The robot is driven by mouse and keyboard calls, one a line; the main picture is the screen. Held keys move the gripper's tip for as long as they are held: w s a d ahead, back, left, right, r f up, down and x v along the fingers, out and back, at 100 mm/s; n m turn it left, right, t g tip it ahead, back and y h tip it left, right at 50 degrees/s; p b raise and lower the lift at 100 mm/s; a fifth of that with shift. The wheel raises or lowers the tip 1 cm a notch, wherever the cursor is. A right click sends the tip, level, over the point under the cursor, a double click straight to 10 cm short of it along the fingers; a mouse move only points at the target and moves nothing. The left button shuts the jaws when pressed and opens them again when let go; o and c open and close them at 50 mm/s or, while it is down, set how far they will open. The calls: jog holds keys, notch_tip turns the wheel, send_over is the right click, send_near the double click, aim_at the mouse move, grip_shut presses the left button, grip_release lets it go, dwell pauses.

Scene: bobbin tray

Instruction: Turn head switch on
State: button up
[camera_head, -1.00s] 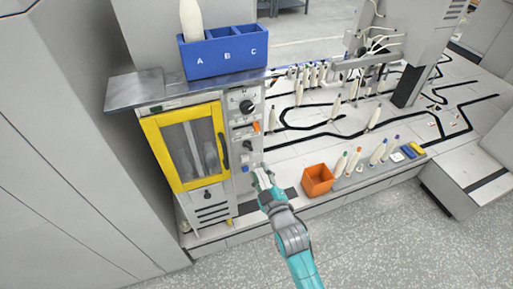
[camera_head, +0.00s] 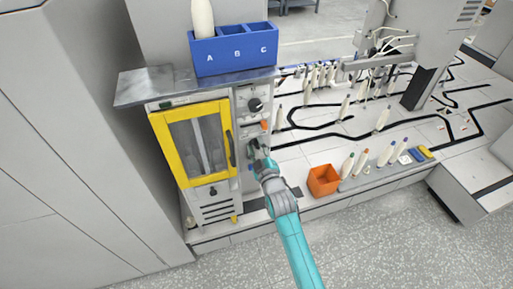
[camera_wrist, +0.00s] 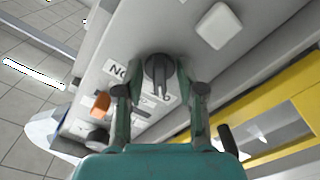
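A black rotary switch (camera_wrist: 157,72) with a lighter pointer sits on the grey control panel (camera_wrist: 120,40), beside a printed label that is partly covered. In the wrist view my gripper (camera_wrist: 159,80) has one finger on each side of this switch, with gaps showing between fingers and switch. In the head view my gripper (camera_head: 258,153) is at the panel, below the orange switch (camera_head: 264,125), and hides much of the rotary switch. A larger black knob (camera_head: 255,105) is higher on the panel. I cannot read which control is marked as the head switch.
A yellow-framed door (camera_head: 189,182) with a dark handle is left of the panel. A pale square button (camera_wrist: 218,26) is near the switch. A blue bin marked A B C (camera_head: 233,53) stands on top. An orange box (camera_head: 322,181) and several bobbins are to the right.

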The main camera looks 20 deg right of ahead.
grip_shut()
jog(key=shift+m, duration=0.3)
jog(key=m, duration=0.3)
jog(key=shift+m, duration=0.3)
jog(key=m, duration=0.3)
jog(key=shift+m, duration=0.4)
jog(key=m, duration=0.4)
jog(key=shift+m, duration=2.1)
